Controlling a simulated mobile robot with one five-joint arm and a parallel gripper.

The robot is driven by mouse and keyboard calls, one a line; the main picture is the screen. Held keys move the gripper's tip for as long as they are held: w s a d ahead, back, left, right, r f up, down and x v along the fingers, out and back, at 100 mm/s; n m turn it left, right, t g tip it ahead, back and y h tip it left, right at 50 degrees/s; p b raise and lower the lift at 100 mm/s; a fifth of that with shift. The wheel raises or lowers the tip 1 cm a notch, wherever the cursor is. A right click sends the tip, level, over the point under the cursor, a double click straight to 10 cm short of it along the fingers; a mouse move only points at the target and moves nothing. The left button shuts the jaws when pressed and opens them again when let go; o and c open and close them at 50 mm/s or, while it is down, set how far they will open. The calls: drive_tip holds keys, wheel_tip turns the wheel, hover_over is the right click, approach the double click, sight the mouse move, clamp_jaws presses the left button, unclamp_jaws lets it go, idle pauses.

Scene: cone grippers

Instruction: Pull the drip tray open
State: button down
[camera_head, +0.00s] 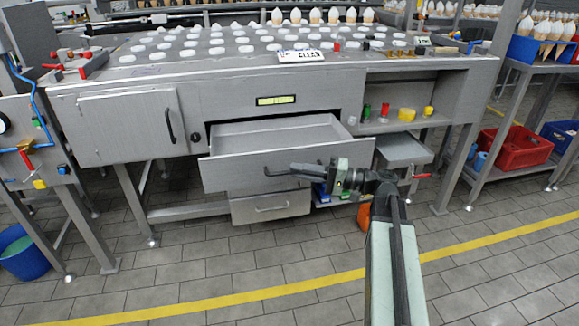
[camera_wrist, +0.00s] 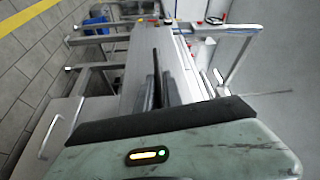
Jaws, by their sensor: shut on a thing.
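The drip tray (camera_head: 280,136) is a wide, shallow grey metal drawer under the machine's top. It stands out from the machine front, and its inside shows bare and empty. Its front panel (camera_head: 228,172) is plain grey and also shows in the wrist view (camera_wrist: 142,62). My gripper (camera_head: 272,172) reaches in from the right and is shut on the tray's handle at the middle of the front panel. The handle is mostly hidden by the fingers. In the wrist view the dark fingers of my gripper (camera_wrist: 158,88) lie close together against the panel.
A lower drawer (camera_head: 270,207) with its own handle sits shut beneath the tray. A cabinet door (camera_head: 130,127) is at the left. A small grey tray (camera_head: 403,150) juts out at the right, with a red crate (camera_head: 515,150) beyond. The tiled floor in front is clear.

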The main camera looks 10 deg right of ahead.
idle(0.3)
drive_tip(key=c, duration=1.5)
unclamp_jaws()
drive_tip(key=shift+a, duration=0.15)
drive_tip(key=v, duration=0.8)
drive_tip(key=shift+b, duration=0.3)
drive_tip(key=shift+s+a, duration=0.1)
